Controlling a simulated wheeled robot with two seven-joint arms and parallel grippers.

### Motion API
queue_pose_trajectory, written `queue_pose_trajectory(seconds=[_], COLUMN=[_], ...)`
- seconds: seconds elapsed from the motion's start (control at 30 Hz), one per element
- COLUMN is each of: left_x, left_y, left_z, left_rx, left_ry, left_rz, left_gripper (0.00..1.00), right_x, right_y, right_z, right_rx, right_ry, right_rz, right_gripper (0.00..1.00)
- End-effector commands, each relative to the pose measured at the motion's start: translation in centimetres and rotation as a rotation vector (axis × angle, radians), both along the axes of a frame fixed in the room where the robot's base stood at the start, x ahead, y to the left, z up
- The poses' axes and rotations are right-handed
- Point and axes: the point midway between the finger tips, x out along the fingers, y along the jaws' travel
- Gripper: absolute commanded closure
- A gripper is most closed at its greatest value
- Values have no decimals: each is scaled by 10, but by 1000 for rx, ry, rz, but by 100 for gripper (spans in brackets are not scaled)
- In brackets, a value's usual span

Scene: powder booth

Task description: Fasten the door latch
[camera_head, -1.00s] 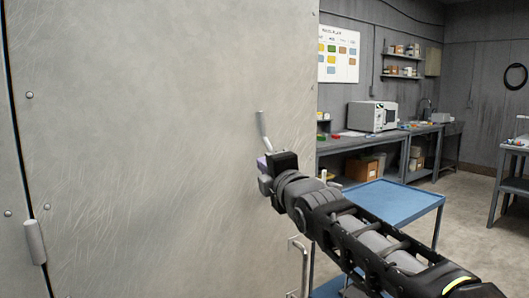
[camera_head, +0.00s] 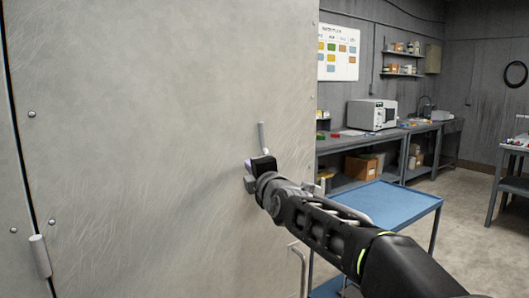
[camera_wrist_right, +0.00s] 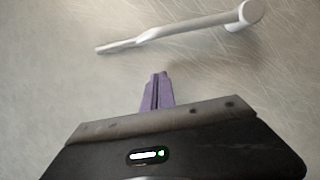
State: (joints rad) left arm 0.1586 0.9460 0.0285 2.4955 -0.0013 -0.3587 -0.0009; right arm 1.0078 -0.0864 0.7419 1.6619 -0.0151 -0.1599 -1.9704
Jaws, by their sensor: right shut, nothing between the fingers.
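The door (camera_head: 150,110) is a large pale grey scratched metal panel filling the left of the head view. The latch lever (camera_head: 262,137), a light grey bar, stands nearly upright near the door's right edge. In the right wrist view the lever (camera_wrist_right: 175,32) runs across the top, from a round pivot at upper right to a free end at left. My right gripper (camera_head: 248,180) is just below and left of the lever in the head view. Its purple fingers (camera_wrist_right: 157,88) are shut and empty, with a visible gap to the lever in the wrist view. The lever's lower end is partly hidden by the gripper. My left gripper is out of view.
A bent handle (camera_head: 300,268) is on the door below my right arm. A blue-topped cart (camera_head: 385,203) stands right of the door, behind my arm. A workbench (camera_head: 375,142) with a white appliance (camera_head: 371,115) lines the back wall. Open floor lies at right.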

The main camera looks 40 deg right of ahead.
Motion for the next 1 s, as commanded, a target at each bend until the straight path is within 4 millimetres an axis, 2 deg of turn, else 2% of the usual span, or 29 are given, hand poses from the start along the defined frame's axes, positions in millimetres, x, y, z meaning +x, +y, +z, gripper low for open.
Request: queue_pose_trajectory(seconds=[0.03,0.1,0.23,0.67,1.0], left_x=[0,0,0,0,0], left_y=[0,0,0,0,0], left_z=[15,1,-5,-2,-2], left_rx=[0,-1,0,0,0], left_ry=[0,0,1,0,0], left_rz=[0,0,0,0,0], left_gripper=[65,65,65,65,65], right_x=[5,4,3,2,2], right_y=[-5,-10,-23,-40,-42], right_z=[6,0,1,6,6], right_rx=[9,0,-2,1,0], right_ry=[2,-4,-2,-2,0], right_rz=[-5,-1,-4,-2,-3], right_gripper=[100,100,100,100,100])
